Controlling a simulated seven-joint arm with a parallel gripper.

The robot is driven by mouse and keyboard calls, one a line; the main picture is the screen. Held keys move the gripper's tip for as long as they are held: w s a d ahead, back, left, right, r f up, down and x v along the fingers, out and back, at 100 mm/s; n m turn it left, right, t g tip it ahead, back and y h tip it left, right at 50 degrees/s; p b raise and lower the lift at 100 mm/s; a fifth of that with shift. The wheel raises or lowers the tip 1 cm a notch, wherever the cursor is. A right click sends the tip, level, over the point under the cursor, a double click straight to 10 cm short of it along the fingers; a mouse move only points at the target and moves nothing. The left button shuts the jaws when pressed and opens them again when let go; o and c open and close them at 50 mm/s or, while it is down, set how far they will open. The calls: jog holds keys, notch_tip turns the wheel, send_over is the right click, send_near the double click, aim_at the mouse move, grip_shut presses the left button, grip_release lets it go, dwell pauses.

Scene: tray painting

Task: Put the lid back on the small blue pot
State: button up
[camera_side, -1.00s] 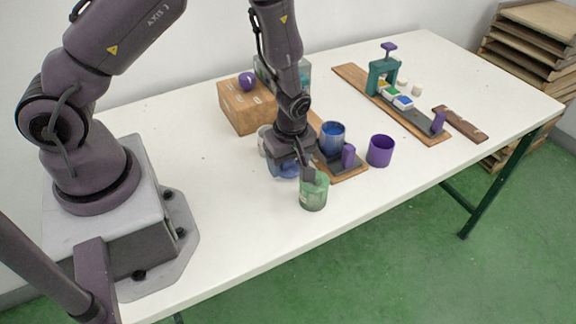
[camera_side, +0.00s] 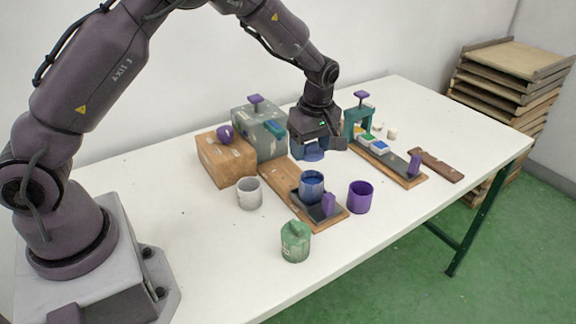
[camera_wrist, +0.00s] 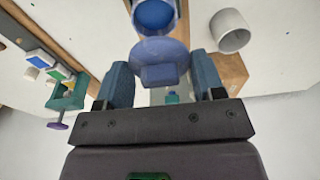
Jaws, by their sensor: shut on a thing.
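The small blue pot (camera_side: 311,190) stands upright and open on the dark end of a wooden board, with blue inside it. In the wrist view the pot (camera_wrist: 154,14) is at the top edge, partly cut off. My gripper (camera_side: 313,147) hangs above the table, behind and above the pot. In the wrist view its two blue-grey fingers (camera_wrist: 163,80) are shut on the knob of a round blue lid (camera_wrist: 160,52). The lid also shows under my gripper in the side view (camera_side: 313,156), apart from the pot.
A purple cup (camera_side: 360,198) stands right of the pot, a grey-white cup (camera_side: 249,194) left, and a green pot (camera_side: 295,243) in front. A wooden box (camera_side: 225,163) and a grey-green box (camera_side: 250,120) stand behind left. A green stand (camera_side: 358,121) rises near my gripper.

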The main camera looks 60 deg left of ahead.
jog(key=shift+w+d+r, duration=0.15)
jog(key=shift+w+r, duration=0.25)
jog(key=shift+r, duration=0.05)
jog(key=shift+s, duration=0.15)
jog(key=shift+f, duration=3.1)
jog(key=shift+f, duration=0.2)
jog(key=o, duration=1.1)
jog(key=shift+r, duration=0.15)
